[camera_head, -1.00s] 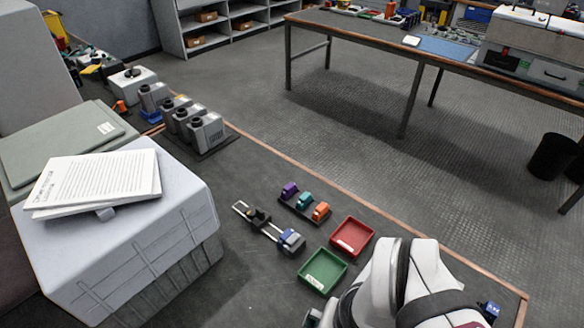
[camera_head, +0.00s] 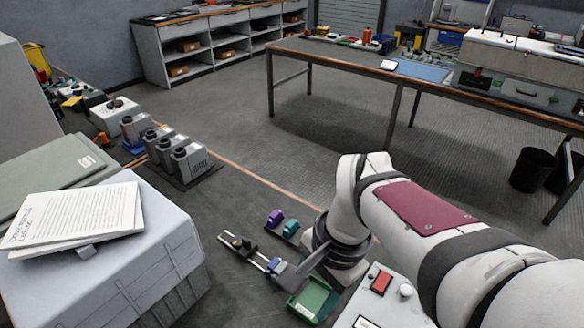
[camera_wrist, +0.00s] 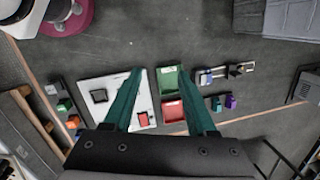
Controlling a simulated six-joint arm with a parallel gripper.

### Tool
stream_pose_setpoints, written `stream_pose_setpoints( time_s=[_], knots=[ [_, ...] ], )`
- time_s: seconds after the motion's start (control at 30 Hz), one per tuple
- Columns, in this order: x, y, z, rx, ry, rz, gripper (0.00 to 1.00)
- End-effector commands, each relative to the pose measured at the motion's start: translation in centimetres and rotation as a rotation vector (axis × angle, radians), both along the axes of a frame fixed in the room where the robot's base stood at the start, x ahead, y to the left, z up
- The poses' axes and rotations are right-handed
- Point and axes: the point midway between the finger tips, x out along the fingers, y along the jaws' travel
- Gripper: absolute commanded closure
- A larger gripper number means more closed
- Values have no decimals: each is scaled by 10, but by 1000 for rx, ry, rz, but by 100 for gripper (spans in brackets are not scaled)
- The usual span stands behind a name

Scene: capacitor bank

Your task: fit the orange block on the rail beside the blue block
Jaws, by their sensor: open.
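The rail (camera_head: 235,242) lies on the bench in the head view, with the blue block (camera_head: 275,265) on its near end. Both also show in the wrist view, the rail (camera_wrist: 225,73) to the right of my fingers and the blue block (camera_wrist: 205,78) at its left end. The orange block is not visible beside the teal block (camera_head: 291,227); my arm covers that spot in the head view. My gripper (camera_wrist: 159,69) is open and empty, high above the bench, with its fingers over the trays and the white panel.
A purple block (camera_head: 275,217) stands next to the teal one. A green tray (camera_head: 314,299) and a red tray (camera_wrist: 173,111) sit left of the rail in the wrist view. A white panel with buttons (camera_wrist: 101,83) is beside them. An orange piece (camera_wrist: 72,121) lies farther left.

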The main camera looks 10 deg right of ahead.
Motion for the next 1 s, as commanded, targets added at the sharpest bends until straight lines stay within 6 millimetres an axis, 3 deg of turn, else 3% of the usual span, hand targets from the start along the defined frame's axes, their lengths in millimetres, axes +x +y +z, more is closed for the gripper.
stream_pose_setpoints(
  time_s=[0.03,0.1,0.2,0.33,0.4,0.5,1.0],
  knots=[
    [49,-6,-4,17,21,-180,43],
    [118,-16,-16,48,42,-465,43],
    [201,-34,-51,102,73,-838,43],
    [265,-52,-96,164,106,-1177,43],
    [281,-58,-110,184,118,-1274,43],
    [289,-61,-120,196,122,-1330,43],
    [288,-60,-183,195,125,-1329,43]
  ],
)
